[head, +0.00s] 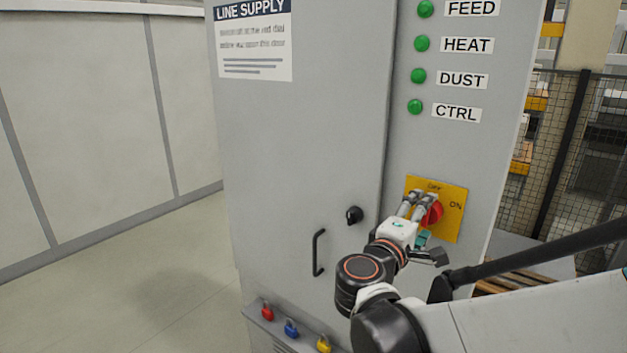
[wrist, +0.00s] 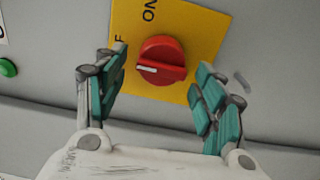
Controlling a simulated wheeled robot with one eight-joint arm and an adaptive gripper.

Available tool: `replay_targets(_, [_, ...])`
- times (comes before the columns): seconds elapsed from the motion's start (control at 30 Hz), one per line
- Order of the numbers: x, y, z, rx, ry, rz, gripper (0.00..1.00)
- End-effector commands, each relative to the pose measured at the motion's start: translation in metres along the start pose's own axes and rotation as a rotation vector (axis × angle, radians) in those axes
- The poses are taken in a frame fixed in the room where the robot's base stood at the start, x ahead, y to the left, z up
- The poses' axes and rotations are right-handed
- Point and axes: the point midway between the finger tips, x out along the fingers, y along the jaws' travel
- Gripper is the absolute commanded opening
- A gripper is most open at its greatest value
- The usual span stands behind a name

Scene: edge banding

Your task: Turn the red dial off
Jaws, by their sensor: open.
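The red dial (wrist: 160,62) sits on a yellow plate (wrist: 198,28) on the grey cabinet. In the wrist view its white mark points left, roughly toward the side where an "F" shows beside the left finger. "ON" is at the top there. In the head view the dial (head: 433,214) is partly hidden by my gripper, with "OFF" above and "ON" to the right on the plate (head: 452,228). My gripper (wrist: 163,65) is open, its teal-padded fingers on either side of the dial with visible gaps. My gripper also shows in the head view (head: 419,198).
A black knob (head: 354,215) and a door handle (head: 318,252) are on the cabinet left of my arm. Red, blue and yellow padlocks (head: 291,328) sit along a low ledge. Green lamps (head: 418,75) line the upper panel. Open floor lies to the left.

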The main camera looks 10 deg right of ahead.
Motion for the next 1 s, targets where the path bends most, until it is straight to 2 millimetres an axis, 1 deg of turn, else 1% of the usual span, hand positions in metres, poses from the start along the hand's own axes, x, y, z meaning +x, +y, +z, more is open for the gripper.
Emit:
replay_targets(0.03, [-0.023,0.0,0.003,0.0,0.023,0.0,0.63])
replay_targets(0.2, [-0.055,0.0,0.003,0.0,0.023,0.0,0.63])
replay_targets(0.3, [-0.072,0.0,0.003,0.0,0.022,0.001,0.63])
replay_targets(0.4, [-0.084,0.0,0.001,0.0,0.019,0.001,0.63])
replay_targets(0.5, [-0.093,0.001,0.001,0.0,0.015,0.001,0.63])
replay_targets(0.67, [-0.101,0.001,0.003,0.0,0.011,0.001,0.63])
replay_targets(1.0, [-0.103,0.001,0.003,0.0,0.01,0.001,0.63])
